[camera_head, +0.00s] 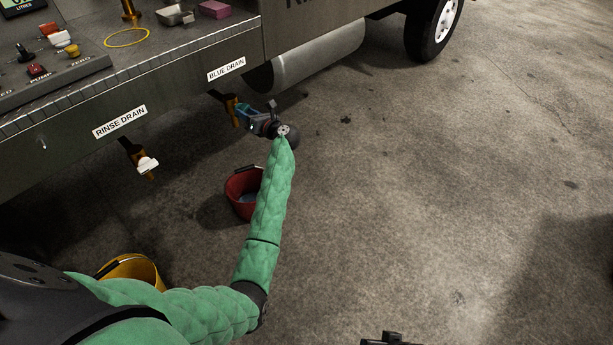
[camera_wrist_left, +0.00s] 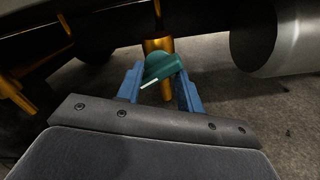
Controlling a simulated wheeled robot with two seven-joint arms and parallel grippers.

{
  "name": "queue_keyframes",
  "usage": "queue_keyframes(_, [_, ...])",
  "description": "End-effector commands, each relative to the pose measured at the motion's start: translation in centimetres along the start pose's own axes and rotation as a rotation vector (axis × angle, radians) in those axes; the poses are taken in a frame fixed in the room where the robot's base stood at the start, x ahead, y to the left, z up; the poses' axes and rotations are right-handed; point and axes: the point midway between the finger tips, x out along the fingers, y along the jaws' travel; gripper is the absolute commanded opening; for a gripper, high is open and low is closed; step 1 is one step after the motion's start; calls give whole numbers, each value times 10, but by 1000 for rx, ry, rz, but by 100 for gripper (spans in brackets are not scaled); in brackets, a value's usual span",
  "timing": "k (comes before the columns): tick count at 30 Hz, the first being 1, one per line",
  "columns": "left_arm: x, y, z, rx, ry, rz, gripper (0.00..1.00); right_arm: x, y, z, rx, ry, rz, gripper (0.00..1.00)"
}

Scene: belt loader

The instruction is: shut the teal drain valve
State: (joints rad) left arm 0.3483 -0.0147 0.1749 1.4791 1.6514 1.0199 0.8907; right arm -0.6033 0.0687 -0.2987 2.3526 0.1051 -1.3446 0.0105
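The teal drain valve (camera_head: 242,109) sits on a brass pipe under the BLUE DRAIN label (camera_head: 226,69). In the left wrist view its teal handle (camera_wrist_left: 166,66) is in front of the brass body, with a white stripe along its lower left edge. My left gripper (camera_head: 246,114) is at the valve. Its blue fingers (camera_wrist_left: 160,88) stand apart on either side of the handle; I cannot tell whether the right finger touches it. A dark part at the bottom edge of the head view may be my right gripper (camera_head: 388,339), mostly cut off.
A red bucket (camera_head: 235,196) with bluish liquid stands below the valve. A white-handled valve (camera_head: 148,164) hangs under the RINSE DRAIN label (camera_head: 120,122), left of it. A yellow bucket (camera_head: 134,268) is lower left. A grey tank (camera_head: 318,58) is near. Floor at right is clear.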

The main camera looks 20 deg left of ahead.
Motion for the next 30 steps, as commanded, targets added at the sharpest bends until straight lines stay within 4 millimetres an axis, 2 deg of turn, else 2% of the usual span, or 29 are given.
queue_keyframes(1, [-10, -1, 0, 4, 2, -2, 35, -2, 0, -1, 0, 0, 0, 36])
queue_keyframes(15, [-79, -1, 0, 6, 2, -2, 35, 0, 0, 0, 0, 0, 0, 36])
queue_keyframes(20, [-85, 1, 13, 108, -106, -43, 35, -22, -5, -10, 0, 0, 0, 36])
queue_keyframes(30, [-112, -9, 21, 339, -328, -156, 35, -54, -13, -24, 0, 0, 0, 36])
